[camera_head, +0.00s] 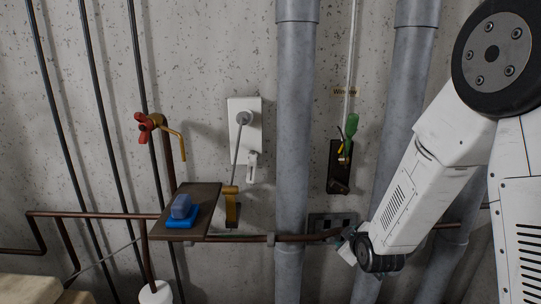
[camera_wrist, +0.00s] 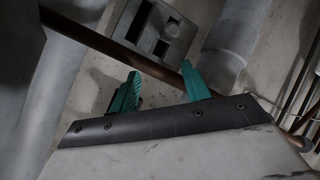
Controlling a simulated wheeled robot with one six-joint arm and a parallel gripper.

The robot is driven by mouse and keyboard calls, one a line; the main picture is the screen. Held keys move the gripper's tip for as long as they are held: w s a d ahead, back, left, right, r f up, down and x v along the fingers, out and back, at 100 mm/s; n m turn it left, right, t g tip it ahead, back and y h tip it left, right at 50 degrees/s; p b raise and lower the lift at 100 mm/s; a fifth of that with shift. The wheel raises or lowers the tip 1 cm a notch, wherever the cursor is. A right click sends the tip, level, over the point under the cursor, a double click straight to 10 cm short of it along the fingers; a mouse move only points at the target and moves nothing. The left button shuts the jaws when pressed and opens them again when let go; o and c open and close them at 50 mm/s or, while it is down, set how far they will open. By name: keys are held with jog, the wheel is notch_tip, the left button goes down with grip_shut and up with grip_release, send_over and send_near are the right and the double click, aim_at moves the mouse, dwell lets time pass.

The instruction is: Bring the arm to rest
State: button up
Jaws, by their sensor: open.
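My arm comes in from the right side of the head view, its white links bent down toward the lower middle. My gripper (camera_head: 347,250) is at the end of the arm, low in front of the wall, small and partly hidden by the dark wrist joint. In the wrist view my gripper (camera_wrist: 160,88) shows two teal fingers standing well apart with nothing held between them. A brown pipe (camera_wrist: 115,48) runs across behind the fingers; I cannot tell how near it is.
A grey slotted wall plate (camera_head: 328,222) sits just above my gripper. Thick grey pipes (camera_head: 296,130) stand nearby. A board (camera_head: 206,200) with a blue object (camera_head: 181,211), a red-handled tap (camera_head: 144,125) and a green-handled lever (camera_head: 351,127) are further left or above.

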jog(key=s+r+m+g, duration=0.3)
jog(key=s+r, duration=0.3)
jog(key=s, duration=0.6)
jog(key=s+d+r+m+g, duration=0.1)
jog(key=s+r+m+g, duration=0.2)
jog(key=s+r, duration=0.4)
jog(key=s+d+r+m+g, duration=0.1)
jog(key=s+r+g, duration=0.3)
jog(key=s, duration=1.4)
notch_tip(320, 180, up, 2)
jog(key=shift+d+r+m, duration=0.2)
jog(key=shift+m, duration=0.7)
